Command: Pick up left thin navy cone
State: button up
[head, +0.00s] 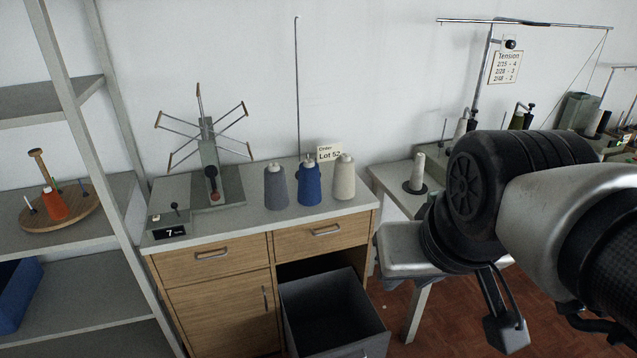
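My gripper (506,332) seems to be the dark part low at the right, below my arm, well right of these cones. Its fingers are not clear, so its opening and any hold cannot be told.
A metal winder (209,150) stands left of the cones, and a thin upright rod (298,90) rises behind them. A Lot 52 card (329,152) is behind the cones. An open dark bin (335,310) is below. A shelf with an orange cone (54,204) is left.

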aim_at(415, 183)
jog(key=l, duration=0.55)
jog(key=i+l, duration=0.1)
jog(key=l, duration=0.5)
jog(key=i+l, duration=0.1)
jog(key=l, duration=0.25)
jog(key=i+l, duration=0.1)
jog(key=l, duration=0.3)
jog(key=i+l, duration=0.1)
jog(key=l, duration=0.25)
jog(key=i+l, duration=0.35)
jog(key=i, duration=0.15)
jog(key=i+l+u, duration=0.1)
jog(key=i+l, duration=0.2)
jog(key=i, duration=0.5)
